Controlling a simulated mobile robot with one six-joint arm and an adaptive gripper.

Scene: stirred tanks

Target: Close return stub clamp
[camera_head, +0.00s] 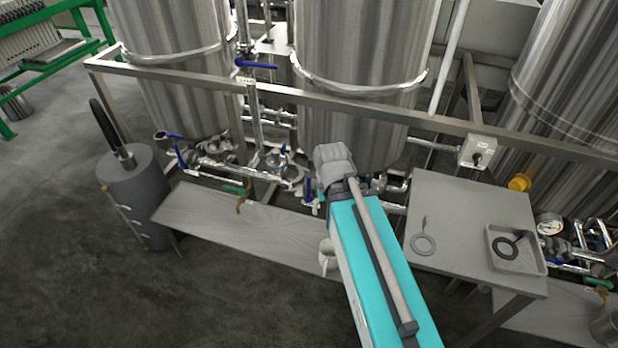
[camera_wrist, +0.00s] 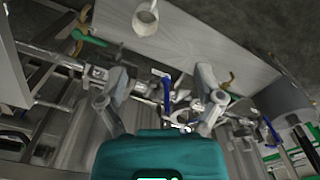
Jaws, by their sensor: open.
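In the wrist view my gripper (camera_wrist: 162,76) is open. Its two fingers stand apart, with a blue valve handle (camera_wrist: 167,90) and pipe fittings (camera_wrist: 184,118) showing between and beyond them. I cannot tell whether either finger touches anything. In the head view my teal arm reaches to the low pipework (camera_head: 240,172) in front of the middle tank; the jaws are hidden there. I cannot single out the return stub clamp for sure; small bright fittings lie around the pipe beyond the fingers, too small to tell open from closed.
A steel frame rail (camera_head: 330,108) crosses above the pipework. A low bench (camera_head: 225,228) with a white mug (camera_wrist: 145,18) lies in front. A grey cylinder (camera_head: 140,200) stands left.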

